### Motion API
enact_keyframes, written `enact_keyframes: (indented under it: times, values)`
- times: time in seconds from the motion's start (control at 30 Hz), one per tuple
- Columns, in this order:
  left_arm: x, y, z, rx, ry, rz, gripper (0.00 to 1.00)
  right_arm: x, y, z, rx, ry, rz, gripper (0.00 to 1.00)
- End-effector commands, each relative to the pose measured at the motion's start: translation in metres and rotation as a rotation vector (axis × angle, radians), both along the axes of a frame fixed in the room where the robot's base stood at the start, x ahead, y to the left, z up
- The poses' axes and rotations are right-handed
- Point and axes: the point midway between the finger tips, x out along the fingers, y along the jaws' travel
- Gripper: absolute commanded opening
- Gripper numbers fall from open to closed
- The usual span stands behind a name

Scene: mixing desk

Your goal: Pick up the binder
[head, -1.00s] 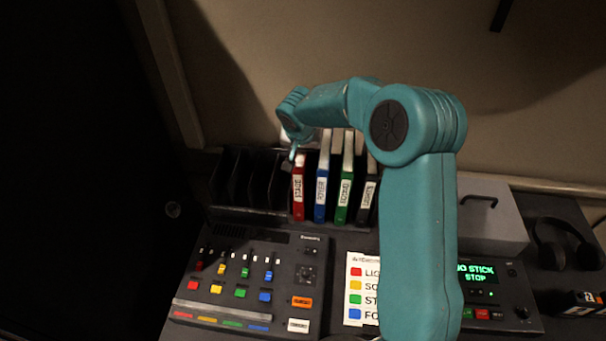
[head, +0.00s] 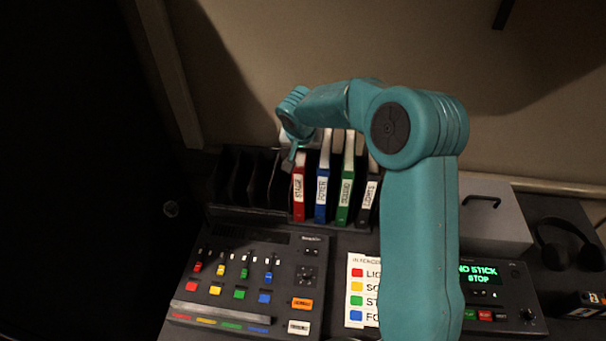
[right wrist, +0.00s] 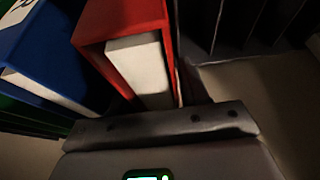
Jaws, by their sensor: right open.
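Several binders stand upright side by side in a black rack: a red binder (head: 299,196), a blue binder (head: 321,196), a green binder (head: 344,196) and a black binder (head: 367,202). Each has a white label on its spine. My right gripper (head: 289,161) is open and empty at the top left of the red binder. In the right wrist view, the red binder (right wrist: 118,22) with its pale pages is just beyond the gripper, and the blue binder (right wrist: 48,50) is to its left. Whether a finger touches the red binder is unclear. My left gripper is out of view.
Empty rack slots (head: 246,182) lie left of the red binder. A mixing console (head: 250,275) is in front. A colour-coded card (head: 355,290), a recorder with a green display (head: 490,290), a grey case (head: 492,215) and headphones (head: 565,245) are to the right.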

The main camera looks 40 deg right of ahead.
Motion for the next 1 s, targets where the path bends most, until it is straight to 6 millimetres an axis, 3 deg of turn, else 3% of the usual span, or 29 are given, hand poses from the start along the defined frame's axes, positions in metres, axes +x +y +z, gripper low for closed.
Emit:
enact_keyframes:
  times: [0.03,0.07,0.17,0.2,0.53,0.77,1.0]
  values:
    - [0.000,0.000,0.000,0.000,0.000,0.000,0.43,0.000,0.000,0.000,0.000,0.000,0.000,0.45]
    - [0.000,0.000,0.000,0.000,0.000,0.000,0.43,0.000,0.000,0.000,0.000,0.000,0.000,0.38]
    - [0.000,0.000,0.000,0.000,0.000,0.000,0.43,0.000,0.000,0.000,0.000,0.000,0.000,0.06]
    - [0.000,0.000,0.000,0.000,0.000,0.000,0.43,0.000,0.000,0.000,0.000,0.000,0.000,0.00]
    - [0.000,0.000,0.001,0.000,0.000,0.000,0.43,0.000,0.000,0.001,0.000,-0.002,-0.001,0.00]
    - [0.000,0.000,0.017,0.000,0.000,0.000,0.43,0.001,0.000,0.011,-0.001,-0.002,0.000,0.00]
    - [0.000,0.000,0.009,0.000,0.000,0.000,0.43,0.001,0.000,0.061,-0.003,-0.009,-0.001,0.00]
